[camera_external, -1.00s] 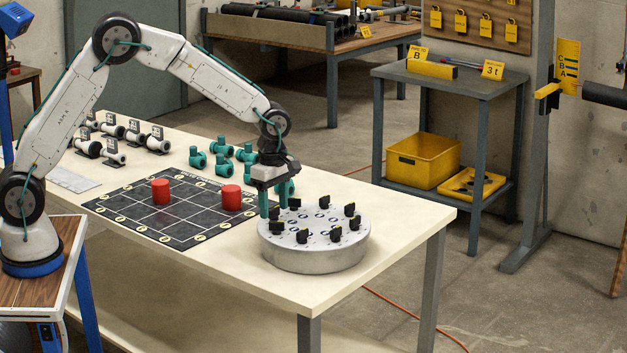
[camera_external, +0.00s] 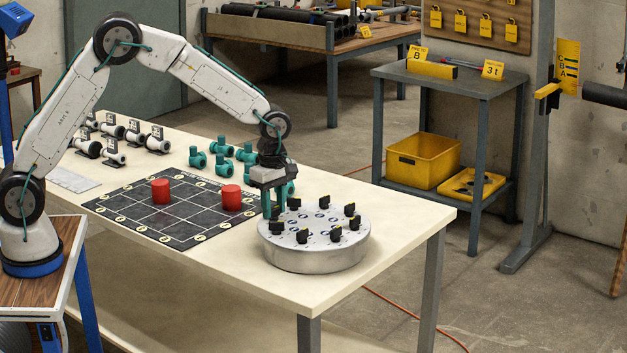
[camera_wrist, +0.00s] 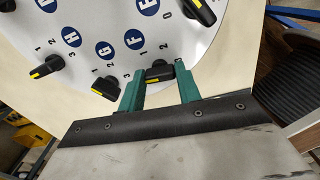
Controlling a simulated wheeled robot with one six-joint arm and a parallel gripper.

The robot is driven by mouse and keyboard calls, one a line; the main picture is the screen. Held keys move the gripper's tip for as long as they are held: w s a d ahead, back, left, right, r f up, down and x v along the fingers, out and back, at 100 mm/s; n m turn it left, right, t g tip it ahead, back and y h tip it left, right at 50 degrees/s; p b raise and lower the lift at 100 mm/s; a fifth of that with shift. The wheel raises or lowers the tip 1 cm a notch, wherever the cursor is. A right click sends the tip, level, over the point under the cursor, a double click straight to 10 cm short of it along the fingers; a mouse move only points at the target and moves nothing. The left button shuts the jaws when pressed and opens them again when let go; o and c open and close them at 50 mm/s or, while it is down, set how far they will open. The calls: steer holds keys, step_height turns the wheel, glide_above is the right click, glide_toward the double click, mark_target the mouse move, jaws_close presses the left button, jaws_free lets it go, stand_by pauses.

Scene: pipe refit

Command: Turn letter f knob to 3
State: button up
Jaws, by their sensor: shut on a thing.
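The dial plate (camera_external: 318,258) is a round grey drum on the table with several black knobs around its top. The wrist view shows its white face (camera_wrist: 95,22) with blue letters H, G, F and E. The letter F knob (camera_wrist: 158,72), black with a yellow mark, sits outside the blue F (camera_wrist: 134,39). My gripper (camera_wrist: 161,71) points down with its two teal fingers on either side of this knob, shut on it. Small digits surround the knob; which one it points at is unclear. In the external view my gripper (camera_external: 271,211) is at the plate's left rim.
The G knob (camera_wrist: 105,88) and E knob (camera_wrist: 200,10) stand close on either side. Teal pipe fittings (camera_external: 222,158) and a black grid mat (camera_external: 190,225) with two red cylinders lie left of the plate. The table is clear to the right.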

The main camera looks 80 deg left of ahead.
steer(key=m, duration=0.8)
steer(key=shift+m, duration=0.3)
steer(key=m, duration=0.4)
steer(key=shift+m, duration=0.3)
steer(key=m, duration=1.2)
steer(key=shift+m, duration=0.3)
steer(key=m, duration=0.4)
steer(key=shift+m, duration=0.3)
steer(key=m, duration=0.4)
steer(key=shift+m, duration=0.3)
